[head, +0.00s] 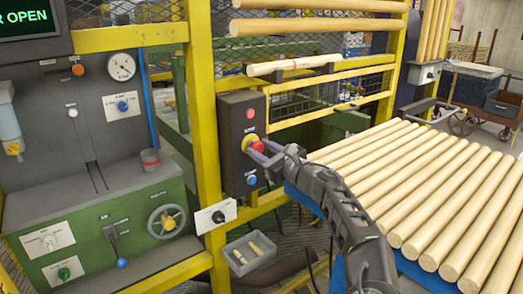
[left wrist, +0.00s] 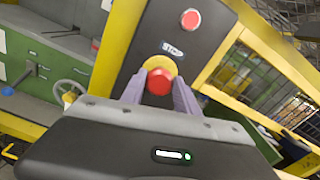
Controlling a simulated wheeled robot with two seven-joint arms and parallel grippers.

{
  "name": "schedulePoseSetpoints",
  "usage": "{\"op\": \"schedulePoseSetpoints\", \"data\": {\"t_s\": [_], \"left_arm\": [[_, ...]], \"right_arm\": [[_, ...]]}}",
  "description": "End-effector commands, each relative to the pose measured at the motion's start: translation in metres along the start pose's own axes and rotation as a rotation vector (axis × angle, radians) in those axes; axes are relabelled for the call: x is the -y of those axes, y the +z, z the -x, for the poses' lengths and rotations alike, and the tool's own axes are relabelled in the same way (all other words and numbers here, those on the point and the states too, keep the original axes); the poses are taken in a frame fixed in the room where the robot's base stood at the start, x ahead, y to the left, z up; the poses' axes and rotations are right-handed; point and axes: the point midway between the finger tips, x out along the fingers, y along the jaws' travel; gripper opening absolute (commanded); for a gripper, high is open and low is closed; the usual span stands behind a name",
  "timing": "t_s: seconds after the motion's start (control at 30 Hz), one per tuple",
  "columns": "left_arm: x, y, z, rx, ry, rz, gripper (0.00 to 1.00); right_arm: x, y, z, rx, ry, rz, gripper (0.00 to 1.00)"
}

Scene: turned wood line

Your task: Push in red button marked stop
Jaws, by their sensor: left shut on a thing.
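The red stop button (head: 254,147) sits in a yellow collar on the dark control box (head: 234,172). It also shows in the left wrist view (left wrist: 159,82), below a label (left wrist: 171,49) that reads STOP. My left gripper (head: 262,151) is at the button, its two purple fingers on either side of it, shut on it. From these views I cannot tell how far the button is pressed in. My right gripper is not in view.
A smaller red light or button (head: 250,113) is above, and a blue button (head: 252,180) is below on the same box. A yellow post (head: 205,120) stands to the left. Wooden rods (head: 440,190) fill a rack at the right. A grey bin (head: 249,256) hangs low.

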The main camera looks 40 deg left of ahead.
Motion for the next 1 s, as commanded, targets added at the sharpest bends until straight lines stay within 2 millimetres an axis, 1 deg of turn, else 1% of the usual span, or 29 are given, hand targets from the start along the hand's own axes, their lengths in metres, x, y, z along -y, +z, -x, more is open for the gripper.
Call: {"op": "schedulePoseSetpoints", "data": {"t_s": [0.03, 0.2, 0.27, 0.73, 0.9, 1.0], "left_arm": [[0.000, 0.000, 0.000, 0.000, 0.000, 0.000, 0.18], [0.000, 0.000, 0.000, 0.000, 0.000, 0.000, 0.04], [0.000, 0.000, 0.000, 0.000, 0.000, 0.000, 0.00], [0.000, 0.000, 0.000, 0.000, 0.000, 0.000, 0.00], [0.000, 0.002, -0.017, -0.001, 0.002, 0.000, 0.00], [0.000, 0.001, -0.019, 0.000, -0.001, 0.001, 0.00]], "right_arm": [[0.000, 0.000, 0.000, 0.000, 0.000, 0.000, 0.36], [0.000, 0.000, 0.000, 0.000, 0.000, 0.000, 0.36], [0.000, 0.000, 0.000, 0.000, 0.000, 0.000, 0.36], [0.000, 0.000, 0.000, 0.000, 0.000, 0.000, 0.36], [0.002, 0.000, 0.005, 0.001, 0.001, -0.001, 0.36], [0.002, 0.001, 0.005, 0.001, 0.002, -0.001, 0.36]]}}
